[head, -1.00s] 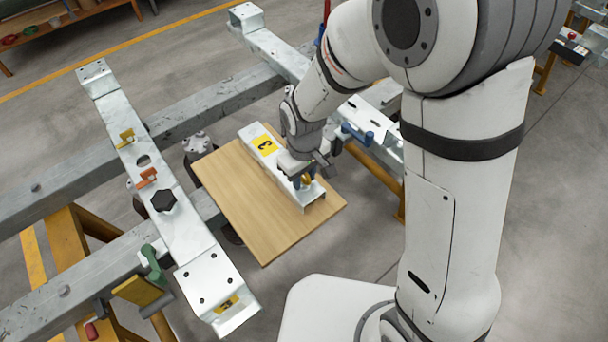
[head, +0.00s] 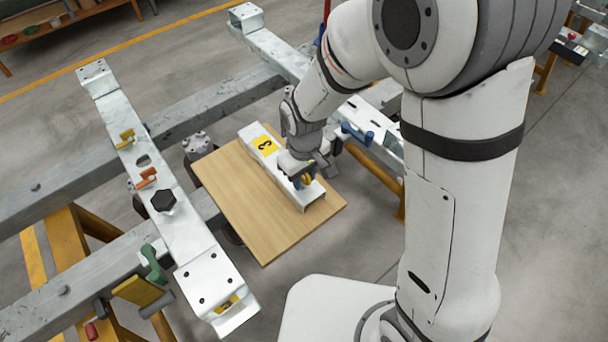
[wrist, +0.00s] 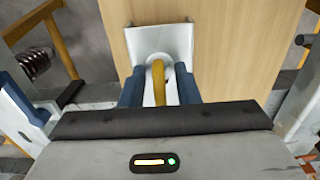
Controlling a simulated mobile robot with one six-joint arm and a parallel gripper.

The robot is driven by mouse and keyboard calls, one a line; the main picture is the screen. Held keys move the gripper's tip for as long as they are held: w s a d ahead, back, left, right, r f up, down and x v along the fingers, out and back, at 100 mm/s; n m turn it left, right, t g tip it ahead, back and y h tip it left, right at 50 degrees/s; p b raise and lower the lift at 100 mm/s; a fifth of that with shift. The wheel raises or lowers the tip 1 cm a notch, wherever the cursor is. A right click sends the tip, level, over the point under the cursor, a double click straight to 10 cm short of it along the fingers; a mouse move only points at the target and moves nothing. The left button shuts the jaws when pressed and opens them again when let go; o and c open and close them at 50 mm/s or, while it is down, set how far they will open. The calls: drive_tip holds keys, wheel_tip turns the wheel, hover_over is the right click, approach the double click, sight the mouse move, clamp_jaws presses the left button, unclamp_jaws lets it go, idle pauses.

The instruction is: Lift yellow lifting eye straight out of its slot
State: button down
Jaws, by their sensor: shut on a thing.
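The yellow lifting eye (wrist: 158,82) shows in the wrist view between the two blue fingers of my gripper (wrist: 159,90). The fingers are shut on it from both sides. It stands at the near end of a pale metal channel piece (wrist: 178,40) with a round opening under it. In the head view my gripper (head: 306,178) is low over the near end of this channel piece (head: 254,136), which bears a yellow label marked 3. The eye is mostly hidden there. I cannot tell whether it has risen from its slot.
The channel piece lies on a wooden board (head: 240,205). A long metal beam (head: 170,190) with a yellow clip (head: 126,138), an orange clip (head: 147,178) and a black knob (head: 163,201) stands left. Another beam (head: 275,50) runs behind. Bare board lies left of the channel.

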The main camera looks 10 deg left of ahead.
drive_tip(key=shift+w+a+r, duration=0.1)
drive_tip(key=shift+w+a, duration=0.15)
drive_tip(key=shift+a, duration=0.2)
idle(0.6)
drive_tip(key=shift+r+p, duration=0.85)
drive_tip(key=shift+r, duration=0.35)
idle(2.6)
drive_tip(key=shift+r+p, duration=2.1)
drive_tip(key=shift+r, duration=0.85)
